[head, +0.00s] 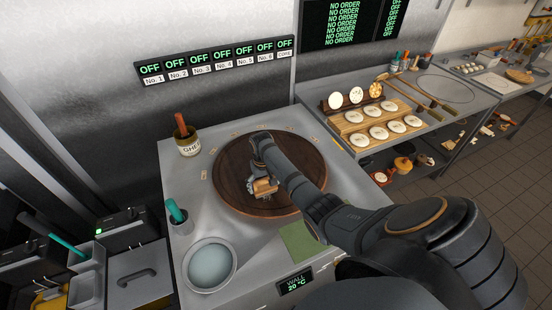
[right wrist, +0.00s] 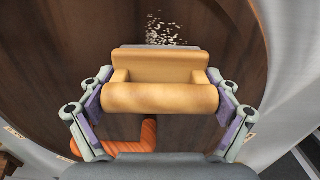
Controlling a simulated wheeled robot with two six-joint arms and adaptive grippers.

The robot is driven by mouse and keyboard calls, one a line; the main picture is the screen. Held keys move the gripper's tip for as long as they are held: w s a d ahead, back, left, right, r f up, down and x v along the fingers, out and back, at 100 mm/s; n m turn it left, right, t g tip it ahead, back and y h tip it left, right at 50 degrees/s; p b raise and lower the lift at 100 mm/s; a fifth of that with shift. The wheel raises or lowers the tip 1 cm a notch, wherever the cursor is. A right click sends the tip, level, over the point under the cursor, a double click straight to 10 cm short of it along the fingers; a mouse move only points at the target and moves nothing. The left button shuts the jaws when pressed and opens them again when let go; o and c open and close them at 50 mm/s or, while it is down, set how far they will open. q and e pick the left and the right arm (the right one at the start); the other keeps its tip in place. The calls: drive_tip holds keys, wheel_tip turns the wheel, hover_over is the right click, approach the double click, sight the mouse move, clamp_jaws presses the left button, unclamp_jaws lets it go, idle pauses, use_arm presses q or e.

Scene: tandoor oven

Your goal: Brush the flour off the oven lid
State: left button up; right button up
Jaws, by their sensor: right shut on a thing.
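The oven lid (head: 228,162) is a round dark wooden disc on the grey oven top. My right gripper (head: 262,188) is over the lid, shut on a brush with a light wooden body. In the right wrist view the brush (right wrist: 160,98) sits across my right gripper (right wrist: 162,104), with a finger at each end. A patch of white flour flecks (right wrist: 165,30) lies on the brown lid (right wrist: 95,45) just beyond the brush. The brush's underside is hidden, so I cannot tell whether it touches the lid. My left gripper is not in view.
A ghee pot (head: 188,146) stands left of the lid. A teal-handled tool (head: 176,211) and a round pale bowl (head: 209,265) are at the front left. A green cloth (head: 301,242) lies front right.

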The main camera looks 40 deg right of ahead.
drive_tip(key=shift+s+d, duration=0.2)
drive_tip(key=shift+d, duration=0.65)
drive_tip(key=shift+s+d, duration=0.2)
drive_tip(key=shift+d, duration=0.6)
drive_tip(key=shift+s+d, duration=0.2)
drive_tip(key=shift+d, duration=0.65)
drive_tip(key=shift+a, duration=0.1)
drive_tip(key=shift+w+a, duration=0.2)
drive_tip(key=shift+a, duration=0.6)
drive_tip(key=shift+w+a, duration=0.2)
drive_tip(key=shift+a, duration=0.65)
drive_tip(key=shift+w+a, duration=0.2)
drive_tip(key=shift+a, duration=0.6)
drive_tip(key=shift+d, duration=0.15)
drive_tip(key=shift+s+d, duration=0.15)
drive_tip(key=shift+d, duration=0.45)
drive_tip(key=shift+s+d, duration=0.15)
drive_tip(key=shift+d, duration=0.4)
